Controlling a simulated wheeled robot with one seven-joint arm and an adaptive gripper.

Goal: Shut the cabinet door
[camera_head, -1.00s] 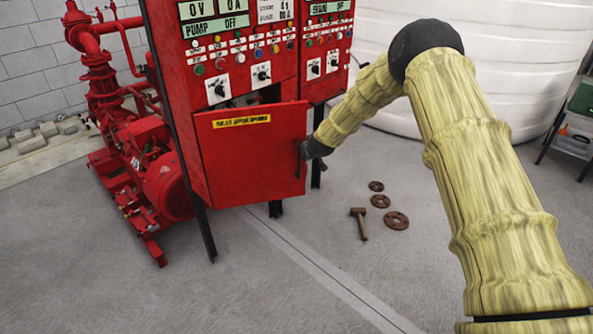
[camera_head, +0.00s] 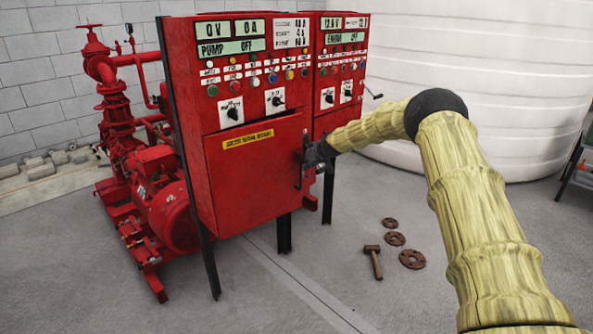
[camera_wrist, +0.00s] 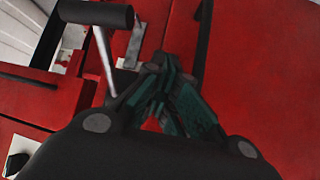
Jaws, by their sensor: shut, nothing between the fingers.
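The red cabinet door (camera_head: 250,172), with a yellow label, is on the lower front of the left control cabinet (camera_head: 236,65). It looks almost flush with the cabinet, with a thin dark gap along its top edge. A dark door handle (camera_head: 304,145) stands at its right edge. My gripper (camera_head: 312,155) is at the right edge of the door by the handle; I cannot tell whether it touches. In the wrist view my gripper (camera_wrist: 165,75) has its greenish fingers drawn together with nothing between them, in front of red panels.
A second red cabinet (camera_head: 340,70) adjoins on the right, with a crank handle (camera_head: 373,92) sticking out. A red pump (camera_head: 160,195) stands at left and a white tank (camera_head: 460,70) behind.

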